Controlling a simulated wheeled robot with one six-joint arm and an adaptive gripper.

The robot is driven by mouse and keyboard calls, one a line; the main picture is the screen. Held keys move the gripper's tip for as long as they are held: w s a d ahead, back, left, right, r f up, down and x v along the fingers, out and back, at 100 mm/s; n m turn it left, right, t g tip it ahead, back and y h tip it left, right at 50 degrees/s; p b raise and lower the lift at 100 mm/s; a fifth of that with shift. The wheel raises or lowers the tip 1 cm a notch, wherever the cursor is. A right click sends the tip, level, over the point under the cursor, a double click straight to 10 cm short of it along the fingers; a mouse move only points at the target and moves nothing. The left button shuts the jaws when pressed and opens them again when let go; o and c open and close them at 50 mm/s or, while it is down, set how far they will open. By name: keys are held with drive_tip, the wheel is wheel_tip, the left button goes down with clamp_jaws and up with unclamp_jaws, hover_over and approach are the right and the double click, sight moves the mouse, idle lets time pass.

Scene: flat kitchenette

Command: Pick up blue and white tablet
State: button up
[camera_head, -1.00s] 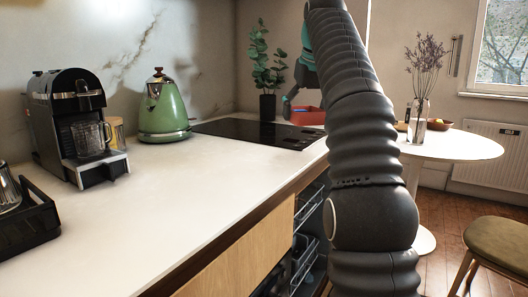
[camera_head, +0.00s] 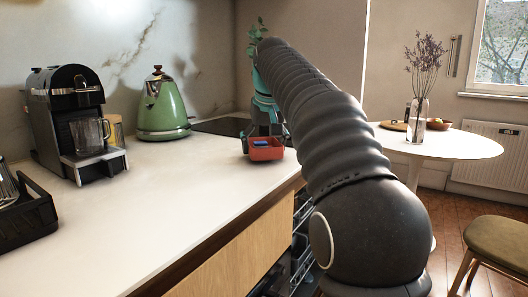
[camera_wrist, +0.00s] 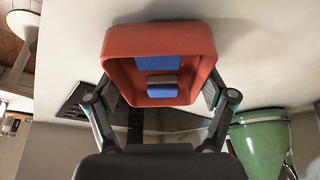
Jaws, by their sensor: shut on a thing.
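A red open box (camera_head: 266,155) is at the end of my arm in the head view, over the right part of the white counter. It fills the upper middle of the wrist view (camera_wrist: 120,42). My gripper (camera_wrist: 158,88) is shut on the red box, one finger at each side. Inside the box lies a blue tablet with a pale grey band (camera_wrist: 163,86), with blue also above it. In the head view only a small blue patch (camera_head: 262,143) shows. Whether the box touches the counter is not clear.
The white counter (camera_head: 150,205) has clear room in its middle. A green kettle (camera_head: 163,108), a coffee machine (camera_head: 72,115) and a black rack (camera_head: 28,222) stand on it. A black hob (camera_head: 220,126) lies behind. A round table (camera_head: 460,146) stands right.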

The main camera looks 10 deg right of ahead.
drive_tip(key=shift+f, duration=0.35)
drive_tip(key=shift+f, duration=0.1)
drive_tip(key=o, duration=1.1)
